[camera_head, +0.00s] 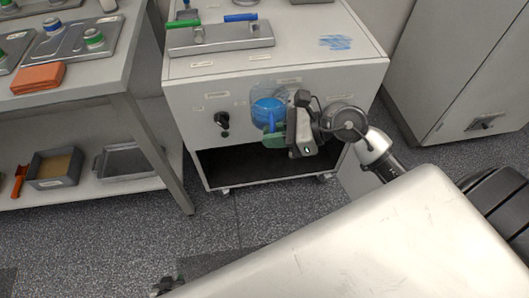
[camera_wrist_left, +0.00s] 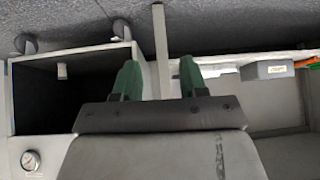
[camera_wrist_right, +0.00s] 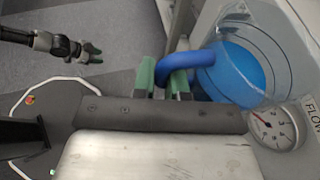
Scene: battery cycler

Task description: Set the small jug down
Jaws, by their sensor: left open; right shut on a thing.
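The small jug (camera_head: 268,108) is clear with blue liquid in it. It hangs in front of the upper front panel of the grey cabinet, above its dark open bay. My right gripper (camera_head: 277,136) is shut on its blue handle. In the right wrist view the jug (camera_wrist_right: 232,72) is right of the fingers (camera_wrist_right: 163,78), which pinch the blue handle (camera_wrist_right: 198,58). My left gripper (camera_head: 165,287) is low at the bottom edge of the head view, empty. In the left wrist view its green fingers (camera_wrist_left: 160,82) are apart with nothing between them.
The cabinet top (camera_head: 290,60) carries a metal fixture (camera_head: 220,38) with green and blue handles; its right part has free room. A workbench (camera_head: 110,75) with an orange block (camera_head: 38,78) stands left. A lower shelf (camera_head: 90,190) holds trays. A gauge (camera_wrist_right: 273,130) is close to the jug.

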